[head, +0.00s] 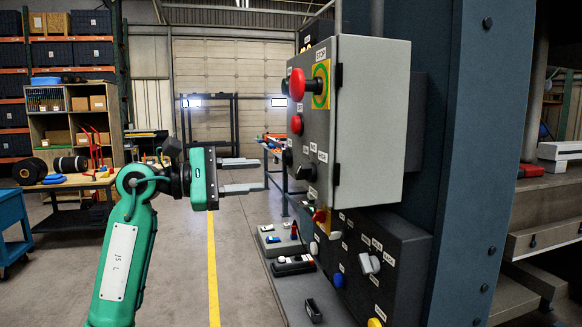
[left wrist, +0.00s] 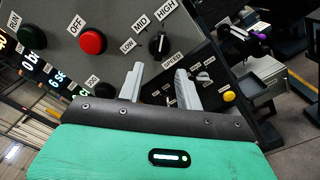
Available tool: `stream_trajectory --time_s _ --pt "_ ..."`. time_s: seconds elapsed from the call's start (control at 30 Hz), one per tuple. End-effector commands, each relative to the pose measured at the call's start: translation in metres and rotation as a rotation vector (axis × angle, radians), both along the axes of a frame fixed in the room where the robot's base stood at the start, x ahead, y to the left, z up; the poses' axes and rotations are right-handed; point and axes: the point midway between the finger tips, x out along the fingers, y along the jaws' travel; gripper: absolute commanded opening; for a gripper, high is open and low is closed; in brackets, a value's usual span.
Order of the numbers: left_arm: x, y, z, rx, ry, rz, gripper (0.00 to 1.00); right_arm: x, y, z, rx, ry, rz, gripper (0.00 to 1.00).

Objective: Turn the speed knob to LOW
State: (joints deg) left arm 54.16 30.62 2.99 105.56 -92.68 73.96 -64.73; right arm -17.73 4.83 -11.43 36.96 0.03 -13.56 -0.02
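The speed knob (left wrist: 158,43) is a black knob with a white mark, below the labels LOW, MID and HIGH in the left wrist view. The white mark seems to lie nearer HIGH, but it is small. In the head view the black knob (head: 306,172) sits low on the front of the grey control box (head: 372,125). My left gripper (head: 260,175) is open and empty, its fingers pointing at the box with a gap before the knob. In the left wrist view its fingertips (left wrist: 160,70) lie either side below the knob. My right gripper is out of view.
A red mushroom button (head: 298,84) and a red button (head: 296,125) stick out above the knob. A lower dark box (head: 392,262) carries a white knob (head: 369,263) and a blue button (head: 338,281). A bench with small devices (head: 290,265) stands below.

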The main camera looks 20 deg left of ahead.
Motion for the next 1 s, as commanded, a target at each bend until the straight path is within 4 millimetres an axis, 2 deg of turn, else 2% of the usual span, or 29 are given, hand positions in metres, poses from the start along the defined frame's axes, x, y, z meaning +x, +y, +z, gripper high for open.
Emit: stream_trajectory --time_s 0.03,0.2,0.4,0.6,0.87,1.0 --pt "0.006 -0.011 0.004 -0.003 0.002 -0.004 0.35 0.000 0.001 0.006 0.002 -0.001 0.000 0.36" --pt "0.025 -0.038 0.003 -0.004 0.004 -0.004 0.35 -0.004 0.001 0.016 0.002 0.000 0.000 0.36" --pt "0.041 -0.060 0.002 -0.004 0.003 -0.003 0.35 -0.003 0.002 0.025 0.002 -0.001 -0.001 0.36" --pt "0.047 -0.070 0.000 -0.002 0.003 -0.001 0.35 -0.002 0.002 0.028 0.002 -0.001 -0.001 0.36" --pt "0.048 -0.071 -0.001 -0.002 0.003 -0.001 0.35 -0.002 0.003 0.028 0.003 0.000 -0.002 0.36" --pt "0.048 -0.071 -0.001 -0.002 0.003 -0.001 0.12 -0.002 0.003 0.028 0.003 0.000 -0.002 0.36"
